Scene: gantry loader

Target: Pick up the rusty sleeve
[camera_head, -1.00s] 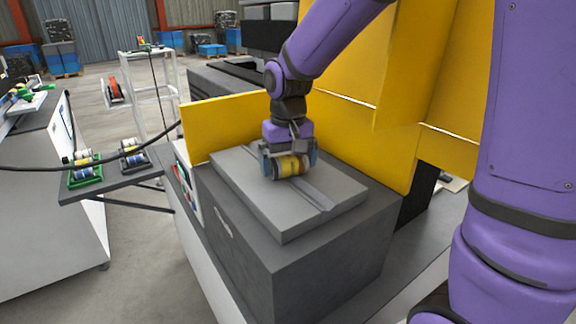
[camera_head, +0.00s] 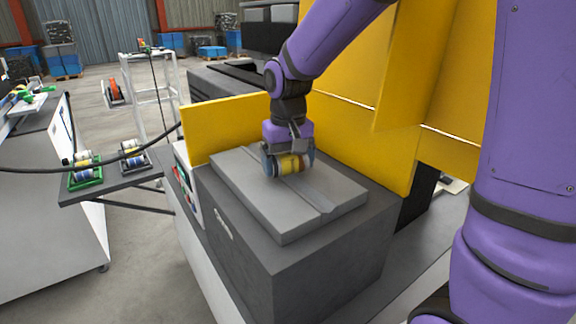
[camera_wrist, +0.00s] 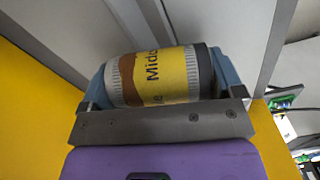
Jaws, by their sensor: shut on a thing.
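The sleeve (camera_head: 290,165) is a short cylinder with a yellow band and grey, ribbed ends. In the wrist view the sleeve (camera_wrist: 160,77) shows a rusty brown patch and black lettering on the yellow. It lies on its side between the fingers of my gripper (camera_head: 290,163), which are shut on its two ends. It is over the grooved grey plate (camera_head: 330,188) on the dark machine block. I cannot tell whether it still touches the plate. My gripper partly hides its upper side.
A yellow panel (camera_head: 225,125) stands close behind the plate, and taller yellow panels rise to the right. A dark side shelf at left bears a green tray (camera_head: 98,181) and a dark tray (camera_head: 146,165), both with cylinders. The plate's front is clear.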

